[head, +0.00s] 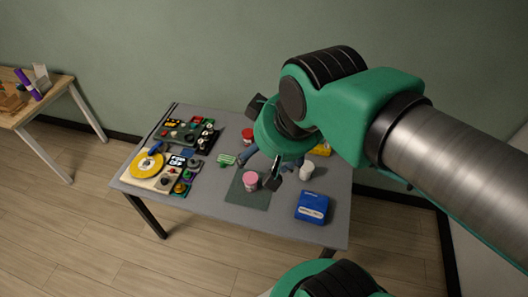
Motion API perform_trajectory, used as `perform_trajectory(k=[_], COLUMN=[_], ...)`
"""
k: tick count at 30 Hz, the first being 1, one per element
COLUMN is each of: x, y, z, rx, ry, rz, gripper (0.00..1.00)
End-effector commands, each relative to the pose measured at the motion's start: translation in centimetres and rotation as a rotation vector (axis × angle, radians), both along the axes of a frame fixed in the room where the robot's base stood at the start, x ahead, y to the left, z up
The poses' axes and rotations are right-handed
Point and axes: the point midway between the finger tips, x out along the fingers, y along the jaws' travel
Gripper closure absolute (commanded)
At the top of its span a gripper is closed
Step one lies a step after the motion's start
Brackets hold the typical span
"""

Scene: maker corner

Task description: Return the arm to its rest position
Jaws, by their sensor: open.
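My arm reaches in from the right, across the grey table (215,195). My gripper (261,168) hangs above the middle of the table. Its jaws are apart and I see nothing held between them. The green wrist hides part of the gripper and some of the table behind it. A pink jar (250,181) stands on a dark green mat (246,200), close below the gripper in the picture and apparently free of it.
A blue box (312,208), white cup (306,171), yellow item (322,150), red jar (247,135) and green item (226,159) surround the gripper area. Electronics and a yellow disc (147,164) crowd the table's left. Another table (62,80) stands far left. Floor between tables is clear.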

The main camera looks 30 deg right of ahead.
Motion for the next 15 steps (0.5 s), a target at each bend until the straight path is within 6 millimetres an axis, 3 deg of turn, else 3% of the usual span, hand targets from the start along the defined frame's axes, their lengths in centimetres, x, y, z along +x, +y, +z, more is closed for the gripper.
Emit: perform_trajectory(k=[4, 15], x=[-0.90, -1.01], y=[0.34, 0.38], z=[-0.31, -0.41], rx=[0.005, 0.006], ry=[-0.008, -0.009], rz=[0.001, 0.001], gripper=[0.25, 0.25])
